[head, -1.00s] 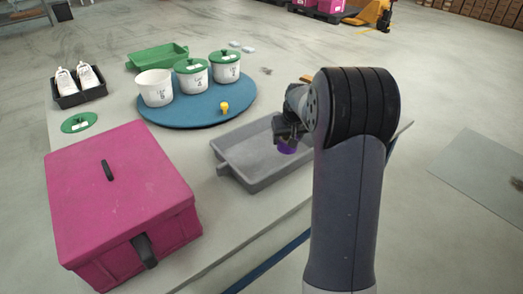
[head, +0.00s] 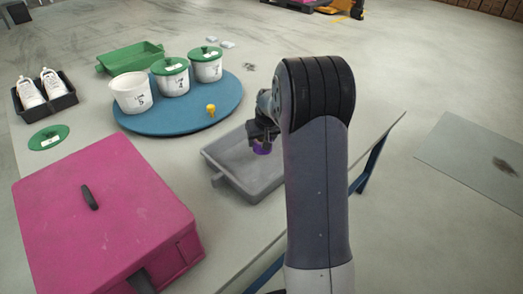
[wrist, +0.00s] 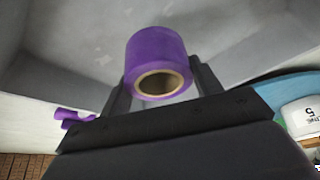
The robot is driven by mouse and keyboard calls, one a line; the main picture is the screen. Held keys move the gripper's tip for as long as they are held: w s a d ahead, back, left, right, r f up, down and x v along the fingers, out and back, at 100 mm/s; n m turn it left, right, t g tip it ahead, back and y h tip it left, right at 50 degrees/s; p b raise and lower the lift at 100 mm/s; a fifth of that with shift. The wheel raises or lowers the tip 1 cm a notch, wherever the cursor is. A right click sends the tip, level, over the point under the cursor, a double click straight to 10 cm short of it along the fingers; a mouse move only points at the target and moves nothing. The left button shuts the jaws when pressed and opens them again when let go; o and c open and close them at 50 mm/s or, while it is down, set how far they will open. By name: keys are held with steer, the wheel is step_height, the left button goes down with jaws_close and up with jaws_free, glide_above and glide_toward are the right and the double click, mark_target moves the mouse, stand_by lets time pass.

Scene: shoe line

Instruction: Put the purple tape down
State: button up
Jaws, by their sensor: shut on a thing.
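The purple tape (head: 263,149) is a roll with a tan cardboard core. My gripper (head: 262,137) is shut on it. In the wrist view the tape (wrist: 156,62) sits between the two dark fingers (wrist: 160,88), its core opening facing the camera. In the head view the tape is over the grey tray (head: 219,168), towards its far right part. I cannot tell whether the tape touches the tray floor. My arm hides the right part of the tray.
A blue round turntable (head: 150,126) behind the tray bears white tubs and a yellow object (head: 211,110). A pink box (head: 120,210) stands front left. A green lid (head: 48,138), a black tray with white shoes (head: 62,103) and a green tray (head: 130,57) lie farther off.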

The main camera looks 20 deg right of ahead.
step_height(320, 180, down, 4)
steer(key=shift+f+b, duration=0.15)
steer(key=shift+b, duration=0.3)
steer(key=shift+f, duration=0.1)
steer(key=o, duration=1)
steer(key=shift+r, duration=0.4)
steer(key=p+v, duration=0.2)
steer(key=v, duration=0.9)
steer(key=shift+s+r, duration=0.15)
steer(key=shift+r, duration=0.05)
